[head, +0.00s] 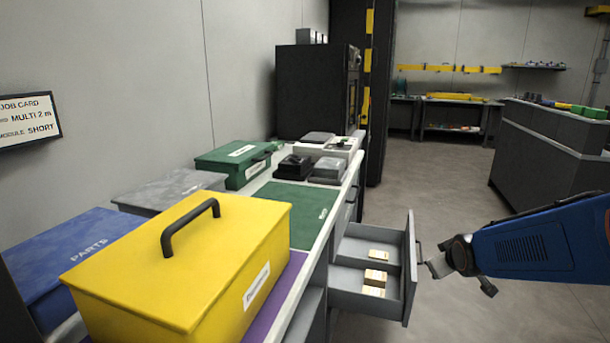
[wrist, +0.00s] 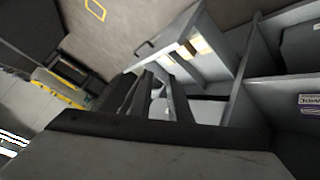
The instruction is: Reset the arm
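My blue arm (head: 545,245) reaches in from the right in the head view. My gripper (head: 432,266) is at its left end, just right of an open grey drawer (head: 410,285), close to the drawer's dark handle (head: 419,252). I cannot tell whether it touches the handle. In the wrist view, the two dark fingers of my gripper (wrist: 158,80) stand apart with nothing seen held between them. The drawer front also shows beyond them in the wrist view (wrist: 210,68).
The drawer holds several small tan boxes (head: 376,278). Left of it is a workbench with a yellow case (head: 190,255), a blue parts box (head: 75,250), a green box (head: 225,170), a green mat (head: 300,200) and dark devices (head: 328,168). Floor (head: 440,200) behind my arm is clear.

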